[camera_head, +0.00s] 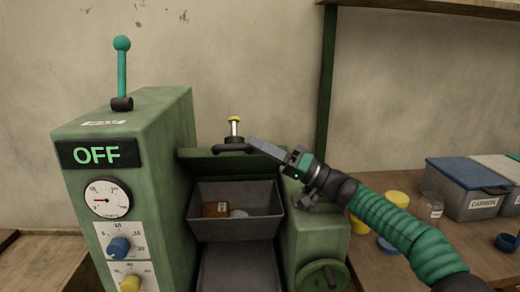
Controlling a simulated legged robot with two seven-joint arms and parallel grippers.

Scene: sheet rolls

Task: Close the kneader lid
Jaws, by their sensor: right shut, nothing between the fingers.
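The green kneader stands in front of me, with its open grey trough (207,229) in the middle. The kneader lid (196,160) is a green plate that appears raised at the back of the trough. A dark handle (229,148) sits at its top edge. My right gripper (254,143) comes in from the right and is shut, with its fingertips by the right end of the handle. I cannot tell whether they touch it. A brown block (215,209) and a pale round piece (239,213) lie in the trough. My left gripper is out of view.
The control housing (165,135) on the left carries a green lever (122,75), an OFF display (96,154), a gauge and knobs. A yellow-topped pin (235,129) rises behind the handle. A green handwheel (322,277) is low on the right. Blue-lidded bin (469,190) and jars stand at right.

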